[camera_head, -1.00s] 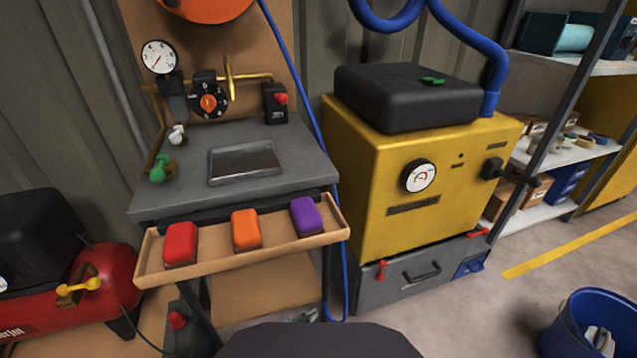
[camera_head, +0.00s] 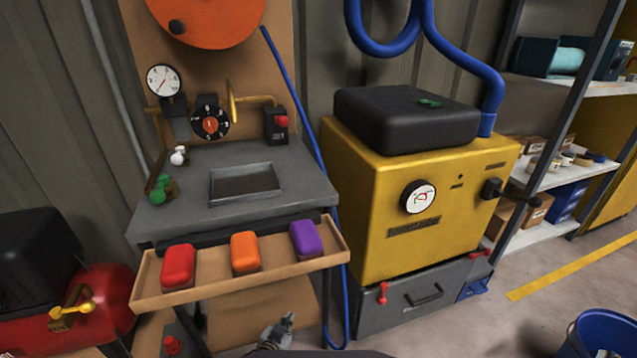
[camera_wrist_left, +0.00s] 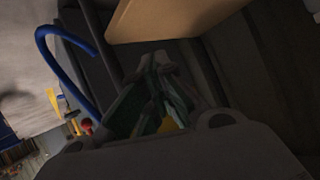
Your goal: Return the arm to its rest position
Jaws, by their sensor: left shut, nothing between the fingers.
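My left gripper (camera_head: 286,321) shows at the bottom of the head view, low in front of the workbench and below its tray. Its fingers are together with nothing between them. In the left wrist view the same fingers (camera_wrist_left: 160,62) meet at their tips, dark and poorly lit. The gripper appears apart from the tray and the yellow machine (camera_head: 430,250). Most of the left arm is out of the head view. My right gripper is in neither view.
A wooden tray (camera_head: 215,284) with red, orange and purple blocks juts from the grey workbench (camera_head: 200,222). A blue hose (camera_head: 330,190) hangs between bench and machine. A red compressor (camera_head: 105,305) stands left; a blue bucket (camera_head: 600,335) stands on open floor at right.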

